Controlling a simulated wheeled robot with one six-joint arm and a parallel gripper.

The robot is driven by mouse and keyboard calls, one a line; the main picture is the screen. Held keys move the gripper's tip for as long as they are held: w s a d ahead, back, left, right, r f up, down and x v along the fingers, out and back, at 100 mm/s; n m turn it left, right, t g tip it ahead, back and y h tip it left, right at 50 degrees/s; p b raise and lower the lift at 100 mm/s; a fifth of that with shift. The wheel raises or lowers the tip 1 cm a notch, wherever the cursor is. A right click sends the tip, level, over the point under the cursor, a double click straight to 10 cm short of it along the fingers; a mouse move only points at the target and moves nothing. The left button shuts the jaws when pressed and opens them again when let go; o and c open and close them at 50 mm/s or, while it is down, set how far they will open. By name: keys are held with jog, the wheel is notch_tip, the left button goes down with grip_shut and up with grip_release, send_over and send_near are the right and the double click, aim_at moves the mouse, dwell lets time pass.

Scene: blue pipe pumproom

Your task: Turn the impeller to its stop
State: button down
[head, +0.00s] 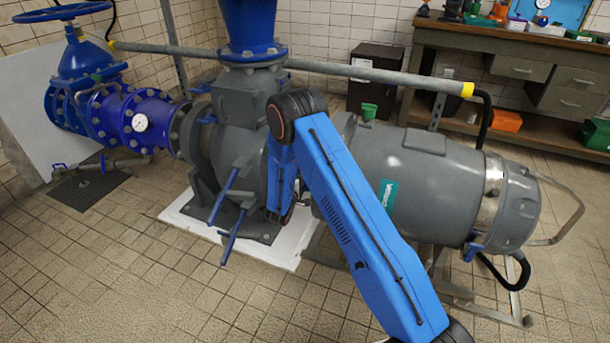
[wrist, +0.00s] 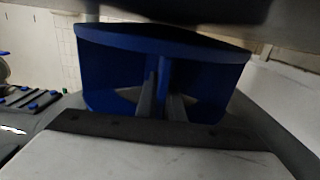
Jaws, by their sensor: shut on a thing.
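The blue impeller (wrist: 110,65) fills the middle of the wrist view, with a curved rim on top and an upright vane (wrist: 164,75) in its centre. My gripper (wrist: 163,98) reaches in from below, with one grey finger on each side of this vane, and is shut on it. The grey pump casing (head: 235,105) stands left of centre in the head view. My blue arm crosses in front of it, and both the gripper and the impeller are hidden there. I cannot tell how far the impeller is turned.
A grey motor (head: 430,180) lies right of the casing. Blue levers (head: 226,195) stick out at the casing's front. A blue valve and flanged pipe (head: 115,110) stand at the left. A workbench (head: 530,45) is at the back right. The tiled floor at front left is clear.

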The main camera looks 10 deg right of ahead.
jog(key=shift+r, duration=0.1)
jog(key=shift+r+g+y, duration=0.7)
jog(key=shift+r+g, duration=0.2)
jog(key=shift+r, duration=0.05)
jog(key=shift+w+d+r+g+y, duration=0.15)
jog(key=shift+r+g+y, duration=0.15)
jog(key=shift+r+g, duration=0.2)
jog(key=shift+w+d+r+g+y, duration=0.15)
jog(key=shift+r+g+y, duration=0.15)
jog(key=shift+r+g, duration=0.15)
jog(key=shift+w+d+r+g+y, duration=0.1)
jog(key=shift+w+r+g+y, duration=0.15)
jog(key=shift+r+g+y, duration=0.25)
jog(key=shift+w+d+r+g+y, duration=0.1)
jog(key=shift+w+r+g+y, duration=0.1)
jog(key=shift+r+g+y, duration=0.25)
jog(key=shift+w+d+r+g+y, duration=0.3)
jog(key=shift+w+r+g+y, duration=0.25)
jog(key=shift+g, duration=0.35)
jog(key=shift+w+d+r, duration=0.75)
jog(key=shift+w+r, duration=0.15)
jog(key=shift+r, duration=0.15)
jog(key=c, duration=1.9)
grip_release()
jog(key=shift+d, duration=0.1)
jog(key=shift+o, duration=0.2)
jog(key=shift+f, duration=0.1)
